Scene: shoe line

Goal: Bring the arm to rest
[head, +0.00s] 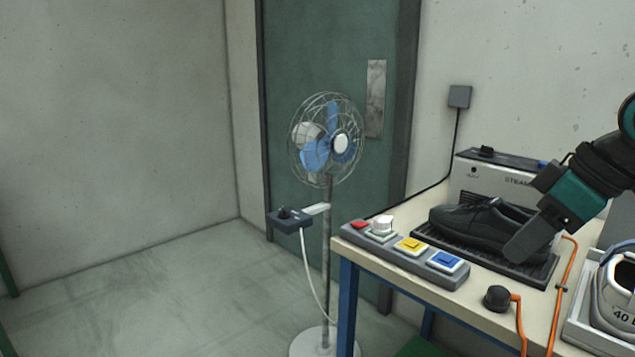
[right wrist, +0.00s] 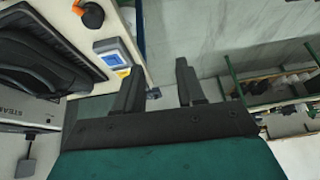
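My right gripper (head: 525,240) hangs over the right end of the workbench (head: 485,322), in front of a dark shoe (head: 478,224) in the head view. In the right wrist view its two fingers (right wrist: 159,68) stand apart with nothing between them. The shoe lies on a black ridged plate (head: 541,276) before the steamer (head: 480,180); the gripper hides part of the shoe's right end. I cannot tell whether gripper and shoe touch. My left gripper is not in view.
A control panel with a red button, a white knob, a yellow button (head: 410,244) and a blue button (head: 445,261) lines the bench's left edge. A black knob (head: 497,298) with an orange cable is in front. A white shoe (head: 617,295) sits in a tray at right. A fan (head: 328,140) stands left.

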